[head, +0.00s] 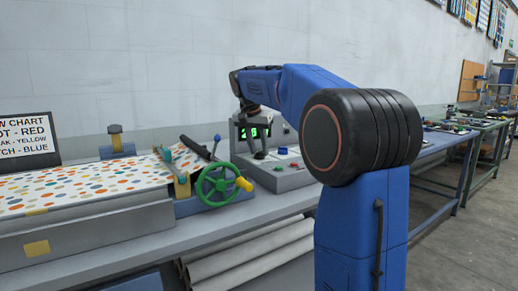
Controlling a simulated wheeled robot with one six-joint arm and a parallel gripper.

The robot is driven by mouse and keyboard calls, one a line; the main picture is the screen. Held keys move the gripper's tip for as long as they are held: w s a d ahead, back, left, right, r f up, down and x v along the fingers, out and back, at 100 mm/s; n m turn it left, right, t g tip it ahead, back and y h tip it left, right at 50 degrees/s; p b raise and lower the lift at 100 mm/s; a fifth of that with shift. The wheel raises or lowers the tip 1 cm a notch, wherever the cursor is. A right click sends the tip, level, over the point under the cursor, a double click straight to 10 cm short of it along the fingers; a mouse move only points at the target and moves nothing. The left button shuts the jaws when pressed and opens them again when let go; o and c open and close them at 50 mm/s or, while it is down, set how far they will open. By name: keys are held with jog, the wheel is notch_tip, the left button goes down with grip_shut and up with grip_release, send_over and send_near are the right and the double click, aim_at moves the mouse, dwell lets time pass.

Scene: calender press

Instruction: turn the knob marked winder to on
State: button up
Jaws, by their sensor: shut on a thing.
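A grey control box (282,178) stands on the bench behind my arm in the head view. It has a raised part with green lit digits, and small red and blue controls on its sloped face. My gripper (260,153) is small and dark at the left of this face, below the digits. It is shut on a knob there, which the gripper hides almost wholly. I cannot read any marking, so I cannot tell which knob it is or which way it points.
A green handwheel (217,186) with a yellow handle stands left of the box. Left of it, a dotted sheet (80,188) lies on the press, with a chart sign (26,140) behind. Rolls (250,256) lie under the bench. My arm blocks the box's right side.

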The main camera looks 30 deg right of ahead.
jog(key=shift+m+g, duration=0.3)
jog(key=shift+m, duration=0.2)
jog(key=o, duration=1)
jog(key=v, duration=1.7)
jog(key=shift+s+a+r, duration=0.1)
jog(key=shift+s, duration=0.1)
